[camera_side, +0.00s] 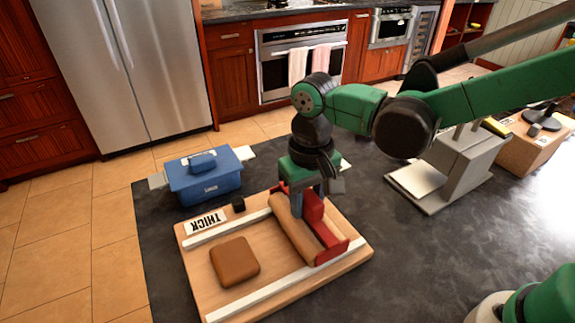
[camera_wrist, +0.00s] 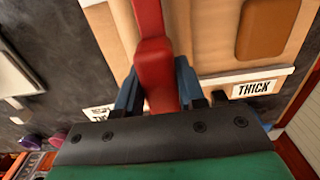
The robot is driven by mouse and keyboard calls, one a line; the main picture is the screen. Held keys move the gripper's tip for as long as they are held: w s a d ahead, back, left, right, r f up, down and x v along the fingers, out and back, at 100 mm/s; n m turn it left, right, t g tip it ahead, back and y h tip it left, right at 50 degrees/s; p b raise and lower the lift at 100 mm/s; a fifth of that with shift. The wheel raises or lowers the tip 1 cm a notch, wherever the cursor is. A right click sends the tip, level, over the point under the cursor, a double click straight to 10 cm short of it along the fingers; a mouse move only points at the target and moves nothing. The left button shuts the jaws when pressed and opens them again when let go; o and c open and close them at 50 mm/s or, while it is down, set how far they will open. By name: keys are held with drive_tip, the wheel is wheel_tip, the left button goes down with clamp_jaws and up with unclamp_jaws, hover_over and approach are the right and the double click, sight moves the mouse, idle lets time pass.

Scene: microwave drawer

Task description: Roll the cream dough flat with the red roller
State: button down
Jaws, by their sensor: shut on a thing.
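The dough (camera_side: 235,261) is a tan-brown rounded square slab, browner than cream, lying on the left part of a wooden board (camera_side: 205,268) between two white rails. It also shows at the top right of the wrist view (camera_wrist: 268,28). The roller has a red frame (camera_side: 328,240) and a wooden cylinder (camera_side: 292,230). It lies across the board to the right of the dough, apart from it. My gripper (camera_side: 308,203) points down over the roller and is shut on its red handle (camera_wrist: 157,75), which shows between the blue fingers. The fingertips are partly hidden.
A "THICK" label (camera_side: 206,222) and a small black block (camera_side: 238,204) sit at the board's far edge. A blue lidded box (camera_side: 204,176) stands behind the board. A grey stand (camera_side: 452,168) and a cardboard box (camera_side: 541,148) are at right. Dark counter is clear right of the board.

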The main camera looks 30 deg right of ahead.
drive_tip(key=shift+d, duration=1.8)
drive_tip(key=shift+a, duration=0.15)
idle(0.5)
drive_tip(key=shift+a, duration=0.35)
drive_tip(key=shift+a, duration=0.2)
drive_tip(key=shift+a, duration=0.3)
drive_tip(key=shift+a, duration=0.2)
drive_tip(key=shift+a, duration=0.25)
drive_tip(key=shift+a, duration=0.3)
drive_tip(key=shift+a, duration=0.2)
